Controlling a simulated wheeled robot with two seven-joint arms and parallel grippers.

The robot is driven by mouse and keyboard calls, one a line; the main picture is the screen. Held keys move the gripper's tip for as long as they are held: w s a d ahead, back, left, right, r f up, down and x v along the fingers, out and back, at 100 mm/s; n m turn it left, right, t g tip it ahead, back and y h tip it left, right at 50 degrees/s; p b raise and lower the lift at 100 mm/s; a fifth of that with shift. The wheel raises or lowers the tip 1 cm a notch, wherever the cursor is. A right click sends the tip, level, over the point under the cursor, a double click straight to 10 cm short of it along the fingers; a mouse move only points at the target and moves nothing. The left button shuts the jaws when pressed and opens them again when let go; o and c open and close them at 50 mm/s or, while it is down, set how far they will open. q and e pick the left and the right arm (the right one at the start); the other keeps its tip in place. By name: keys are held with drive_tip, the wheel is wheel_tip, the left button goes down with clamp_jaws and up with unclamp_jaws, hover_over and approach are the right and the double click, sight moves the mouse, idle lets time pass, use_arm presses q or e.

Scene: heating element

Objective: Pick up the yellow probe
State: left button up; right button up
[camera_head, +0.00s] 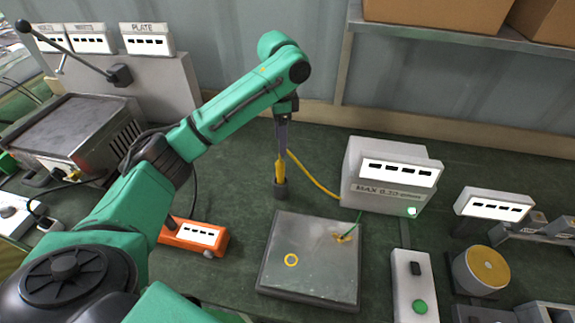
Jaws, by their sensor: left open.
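The yellow probe (280,170) stands upright in a small dark round holder (280,189) on the green work surface. A yellow cable runs from near its top to the white meter box (372,172) on the right. My left gripper (282,150) points straight down at the upper end of the probe. Its jaws are open, seen nearly edge-on. The probe's top is hidden by the gripper, and I cannot tell whether the fingers touch it. My right gripper is not in view.
A grey metal plate (310,284) with a yellow ring mark lies in front of the probe. An orange labelled box (178,238) sits to the left under my arm. A white switch box (404,290) and a round device (470,268) stand to the right.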

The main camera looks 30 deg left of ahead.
sight(280, 171)
use_arm(q)
drive_tip(key=shift+s+f+p, duration=0.55)
drive_tip(key=shift+s+f, duration=0.1)
drive_tip(key=shift+f, duration=0.35)
drive_tip(key=f, duration=0.3)
drive_tip(key=shift+s+f+p, duration=0.2)
drive_tip(key=shift+f+p, duration=0.15)
drive_tip(key=shift+p, duration=0.05)
drive_tip(key=f, duration=0.2)
drive_tip(key=f+p, duration=0.1)
drive_tip(key=w+f+p, duration=0.1)
drive_tip(key=f, duration=0.1)
drive_tip(key=shift+f, duration=0.35)
drive_tip(key=shift+s+f, duration=0.1)
drive_tip(key=shift+f, duration=0.35)
clamp_jaws()
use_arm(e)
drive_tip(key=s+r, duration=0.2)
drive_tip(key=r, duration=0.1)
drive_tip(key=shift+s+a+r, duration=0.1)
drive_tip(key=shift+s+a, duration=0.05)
